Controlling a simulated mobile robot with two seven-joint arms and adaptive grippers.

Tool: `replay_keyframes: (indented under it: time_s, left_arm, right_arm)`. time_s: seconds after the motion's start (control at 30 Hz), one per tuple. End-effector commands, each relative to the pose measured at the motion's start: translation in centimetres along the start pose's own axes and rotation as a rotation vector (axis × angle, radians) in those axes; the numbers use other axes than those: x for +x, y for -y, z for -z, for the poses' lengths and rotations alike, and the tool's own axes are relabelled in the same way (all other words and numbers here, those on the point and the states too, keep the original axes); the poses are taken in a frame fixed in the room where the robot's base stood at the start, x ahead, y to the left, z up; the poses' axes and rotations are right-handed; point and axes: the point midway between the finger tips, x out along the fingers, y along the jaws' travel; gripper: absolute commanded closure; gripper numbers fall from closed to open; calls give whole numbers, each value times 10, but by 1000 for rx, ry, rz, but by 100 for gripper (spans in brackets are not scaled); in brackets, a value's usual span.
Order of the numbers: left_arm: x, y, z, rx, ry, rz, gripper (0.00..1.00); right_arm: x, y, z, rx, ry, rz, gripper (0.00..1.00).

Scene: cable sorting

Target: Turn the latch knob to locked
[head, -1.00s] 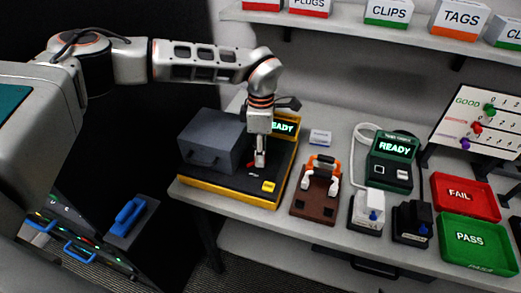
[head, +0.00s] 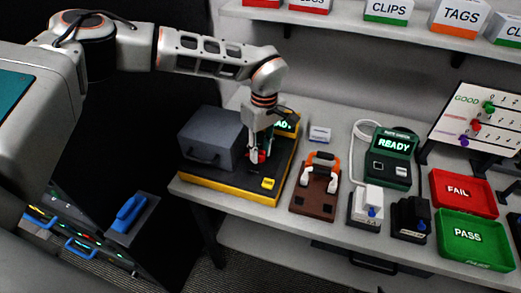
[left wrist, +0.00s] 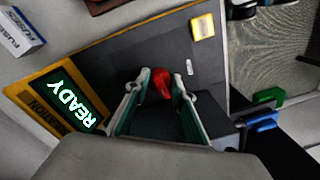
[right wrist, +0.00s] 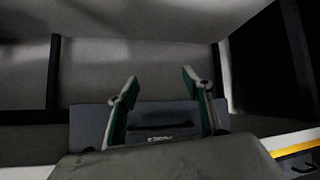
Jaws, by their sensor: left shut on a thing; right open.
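The red latch knob (left wrist: 162,83) stands on the dark top plate of a yellow-edged tester (head: 228,190). My left gripper (left wrist: 157,88) points down at the knob, its fingers closed on either side of it. In the head view the left gripper (head: 259,158) covers most of the knob. A small pale mark (left wrist: 189,67) lies on the plate beside the knob; I cannot read it. My right gripper (right wrist: 160,85) is open and empty in the right wrist view, and it is out of the head view.
A dark grey box with a handle (head: 209,140) stands left of the knob. A brown fixture with an orange handle (head: 314,200) stands to the right.

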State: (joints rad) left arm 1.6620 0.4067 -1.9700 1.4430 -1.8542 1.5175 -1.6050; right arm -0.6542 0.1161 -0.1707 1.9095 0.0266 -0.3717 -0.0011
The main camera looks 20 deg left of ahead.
Motion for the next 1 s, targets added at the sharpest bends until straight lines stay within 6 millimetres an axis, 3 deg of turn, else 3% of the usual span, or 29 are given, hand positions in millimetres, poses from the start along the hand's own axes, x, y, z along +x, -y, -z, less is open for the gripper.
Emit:
replay_keyframes:
  time_s: [0.67, 0.7, 0.73, 1.0]
  left_arm:
    - [-1, 0, 0, 61, -4, -2, 98]
    - [-1, 0, 0, 61, -4, -2, 68]
    - [-1, 0, 0, 61, -4, -2, 61]
    - [0, 0, 0, 59, -4, -1, 59]
  right_arm:
    - [0, 0, -1, -8, 1, 3, 50]
    - [0, 0, -1, -7, 1, 3, 50]
    - [0, 0, -1, -6, 1, 3, 50]
    - [0, 1, 0, 2, 0, 1, 50]
